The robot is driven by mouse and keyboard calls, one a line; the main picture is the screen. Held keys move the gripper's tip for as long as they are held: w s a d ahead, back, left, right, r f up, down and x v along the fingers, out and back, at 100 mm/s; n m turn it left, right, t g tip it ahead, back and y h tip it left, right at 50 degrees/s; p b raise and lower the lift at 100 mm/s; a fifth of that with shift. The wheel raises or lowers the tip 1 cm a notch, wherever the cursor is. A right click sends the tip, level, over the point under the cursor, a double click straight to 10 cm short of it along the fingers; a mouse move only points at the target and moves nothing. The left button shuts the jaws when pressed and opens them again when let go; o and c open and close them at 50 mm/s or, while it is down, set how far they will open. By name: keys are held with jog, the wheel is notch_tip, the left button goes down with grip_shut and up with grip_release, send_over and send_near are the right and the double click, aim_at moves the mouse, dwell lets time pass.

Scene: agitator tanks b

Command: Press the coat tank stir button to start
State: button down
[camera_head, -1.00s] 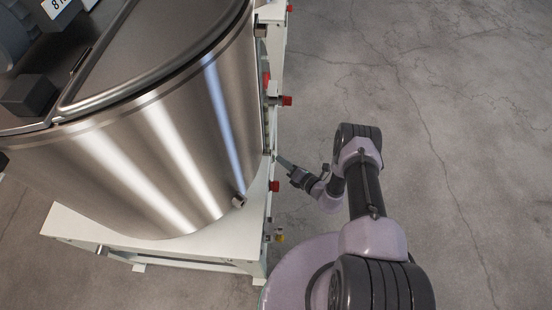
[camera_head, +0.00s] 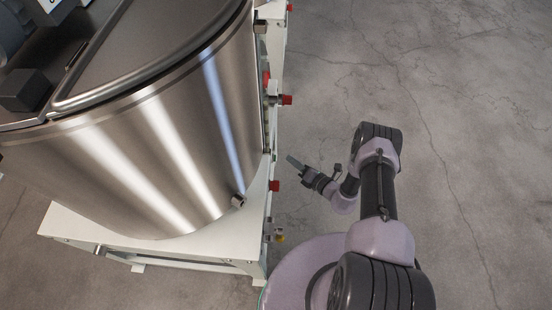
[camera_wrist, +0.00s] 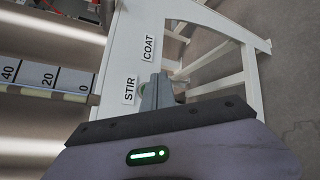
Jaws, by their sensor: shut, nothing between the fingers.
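The steel tank (camera_head: 150,140) stands on a white frame (camera_head: 165,245) at left in the head view. In the wrist view the white panel (camera_wrist: 118,50) carries the labels STIR (camera_wrist: 129,89) and COAT (camera_wrist: 148,47). My gripper (camera_wrist: 157,90) is shut and empty, its tips pointing at the panel beside these labels. In the head view my gripper (camera_head: 291,159) is a little right of the frame's edge, with a gap.
Red knobs (camera_head: 274,186) (camera_head: 287,100) and a yellow one (camera_head: 279,237) stick out along the frame's right side. A level scale (camera_wrist: 50,77) marks the tank in the wrist view. The concrete floor (camera_head: 450,120) at right is clear.

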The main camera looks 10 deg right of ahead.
jog(key=d, duration=0.2)
jog(key=shift+s+d+b, duration=0.3)
jog(key=shift+d+b, duration=0.05)
dwell(0.4)
